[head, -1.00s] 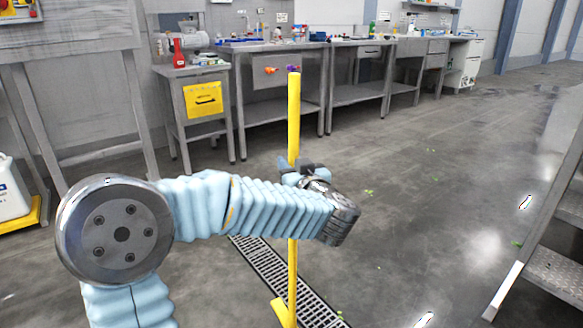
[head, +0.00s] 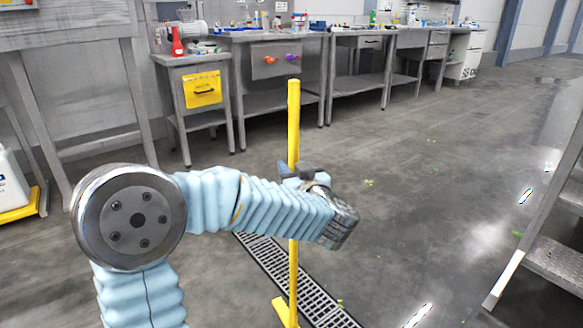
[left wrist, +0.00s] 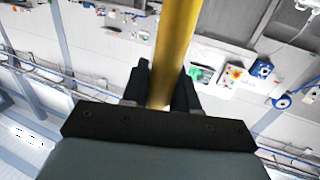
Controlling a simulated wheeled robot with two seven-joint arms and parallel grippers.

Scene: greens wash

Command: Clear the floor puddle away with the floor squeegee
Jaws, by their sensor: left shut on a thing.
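The floor squeegee (head: 293,125) is a yellow pole standing nearly upright in the head view. Its yellow foot (head: 283,309) shows at the bottom edge, and the rest of its head is cut off. My left gripper (head: 298,172) is shut on the pole around mid-height. In the left wrist view the yellow pole (left wrist: 174,50) runs between the two dark fingers (left wrist: 160,88). A wet, shiny patch (head: 490,235) lies on the floor at the right; I cannot tell the puddle's edges. My right gripper is not in view.
A floor drain grate (head: 275,262) runs beside the pole's lower part. Metal benches (head: 270,100) line the back wall. A metal step frame (head: 550,265) stands at the right. Green leaf scraps (head: 369,183) lie on the open middle floor.

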